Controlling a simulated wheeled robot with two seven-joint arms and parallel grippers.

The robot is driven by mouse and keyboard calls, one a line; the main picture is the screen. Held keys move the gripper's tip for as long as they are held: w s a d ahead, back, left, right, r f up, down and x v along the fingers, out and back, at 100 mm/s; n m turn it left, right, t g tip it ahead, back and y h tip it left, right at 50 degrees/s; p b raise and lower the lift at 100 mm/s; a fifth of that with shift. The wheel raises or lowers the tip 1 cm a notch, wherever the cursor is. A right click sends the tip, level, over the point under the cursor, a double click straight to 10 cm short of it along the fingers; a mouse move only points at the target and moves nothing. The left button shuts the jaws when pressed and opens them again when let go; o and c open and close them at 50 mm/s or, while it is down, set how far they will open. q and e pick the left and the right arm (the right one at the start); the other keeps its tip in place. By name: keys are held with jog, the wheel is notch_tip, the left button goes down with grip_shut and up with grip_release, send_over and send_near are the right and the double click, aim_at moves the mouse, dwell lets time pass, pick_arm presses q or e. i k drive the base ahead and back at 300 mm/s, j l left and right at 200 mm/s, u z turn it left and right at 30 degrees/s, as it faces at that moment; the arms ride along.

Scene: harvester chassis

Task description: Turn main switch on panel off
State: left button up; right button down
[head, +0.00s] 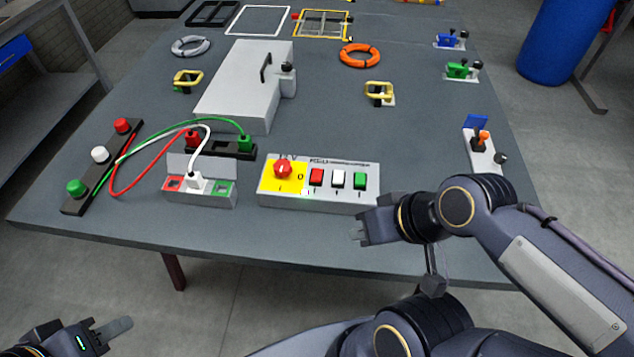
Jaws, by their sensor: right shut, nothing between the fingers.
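The panel (318,198) is a grey box near the front edge of the table. Its main switch (283,169) is a round red knob on a yellow plate at the panel's left end, with a "0" mark to its right. Red, white and green rocker switches sit to the right. My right gripper (358,234) is shut and empty, in front of the panel's right end and apart from the main switch. My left gripper (118,331) is low at the bottom left, off the table; its jaw opening is unclear.
A socket box (199,198) with plugged cables stands left of the panel. A dark strip (100,165) with red, white and green buttons is further left. A large grey box (240,90) stands behind. A small lever switch (483,148) is at the right. Table is clear in front of the panel.

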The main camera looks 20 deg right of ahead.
aim_at(283, 168)
jog(key=i+j+z, duration=0.1)
jog(key=z, duration=0.25)
jog(key=i+j+z, duration=0.2)
jog(key=z, duration=0.15)
jog(key=i+j+z, duration=0.15)
jog(key=z, duration=0.2)
